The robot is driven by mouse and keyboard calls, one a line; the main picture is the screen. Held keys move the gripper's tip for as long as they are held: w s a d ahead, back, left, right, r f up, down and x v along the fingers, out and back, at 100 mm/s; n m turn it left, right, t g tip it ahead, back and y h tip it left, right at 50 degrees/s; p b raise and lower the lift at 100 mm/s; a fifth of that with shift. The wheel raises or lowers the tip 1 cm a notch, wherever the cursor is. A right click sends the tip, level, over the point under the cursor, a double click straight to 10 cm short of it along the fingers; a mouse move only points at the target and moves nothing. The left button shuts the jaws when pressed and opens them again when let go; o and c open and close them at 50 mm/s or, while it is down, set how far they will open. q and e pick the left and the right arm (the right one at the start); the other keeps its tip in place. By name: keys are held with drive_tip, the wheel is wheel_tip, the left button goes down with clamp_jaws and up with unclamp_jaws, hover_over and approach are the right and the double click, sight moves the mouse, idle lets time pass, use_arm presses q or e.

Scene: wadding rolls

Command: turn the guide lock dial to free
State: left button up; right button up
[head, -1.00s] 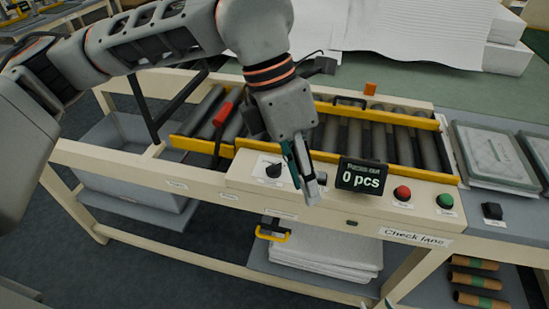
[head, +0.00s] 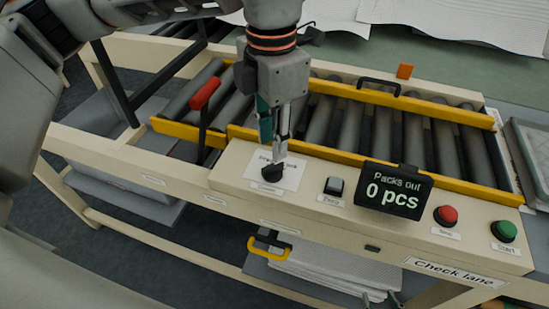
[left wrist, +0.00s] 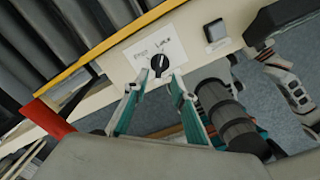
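The guide lock dial (head: 271,171) is a small black knob on a white label card (head: 289,174), on the cream front panel. In the left wrist view, the dial (left wrist: 159,63) has a pale pointer line running roughly up toward the lettering, which is too small to read surely. My left gripper (head: 276,152) points down just above the dial; its fingers (left wrist: 155,84) are spread in the left wrist view, with the dial just beyond the tips and between them. I cannot tell whether they touch it. My right gripper (head: 380,299) shows only its parted tips at the bottom edge.
Right of the dial are a dark square button (head: 334,186), a "0 pcs" display (head: 394,190), a red button (head: 445,215) and a green button (head: 503,231). Behind run a yellow rail (head: 345,157) and rollers. A red-handled lever (head: 205,94) stands at left.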

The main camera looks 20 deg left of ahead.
sight(273, 165)
use_arm(q)
wheel_tip(273, 165, down, 6)
drive_tip(key=shift+f, duration=0.1)
idle(0.4)
clamp_jaws()
